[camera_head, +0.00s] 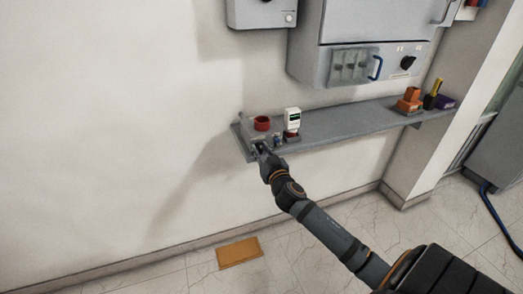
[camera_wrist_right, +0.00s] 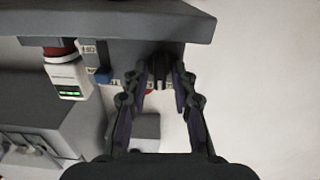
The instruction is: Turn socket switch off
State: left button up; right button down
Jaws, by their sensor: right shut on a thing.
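A grey socket box with a red round socket (camera_head: 262,122) sits at the left end of the wall shelf. My right gripper (camera_head: 261,150) reaches the front of this box. In the right wrist view, which looks inverted, my right gripper (camera_wrist_right: 163,82) has its two fingers on either side of a small dark switch (camera_wrist_right: 160,68) on the labelled front panel. The fingers are shut on that switch. A bit of red shows behind the fingers. The switch's exact angle is hard to read. My left gripper is in neither view.
A white device with a green display (camera_head: 292,118) stands right of the box; a blue part (camera_wrist_right: 102,75) is beside the switch. The grey shelf (camera_head: 345,122) holds orange and purple items (camera_head: 410,100) at its right end. Grey cabinets (camera_head: 365,40) hang above.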

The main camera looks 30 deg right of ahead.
jog(key=n+p, duration=0.1)
jog(key=n, duration=0.3)
jog(key=shift+n, duration=0.4)
jog(key=n+p, duration=0.2)
jog(key=n, duration=0.2)
jog(key=shift+a, duration=0.15)
jog(key=n+p, duration=0.1)
jog(key=n, duration=0.4)
jog(key=shift+f, duration=0.1)
jog(key=shift+f+n+p, duration=0.15)
jog(key=shift+n+p, duration=0.55)
jog(key=shift+n, duration=1.1)
jog(key=c, duration=1.4)
grip_release()
jog(key=shift+o, duration=0.2)
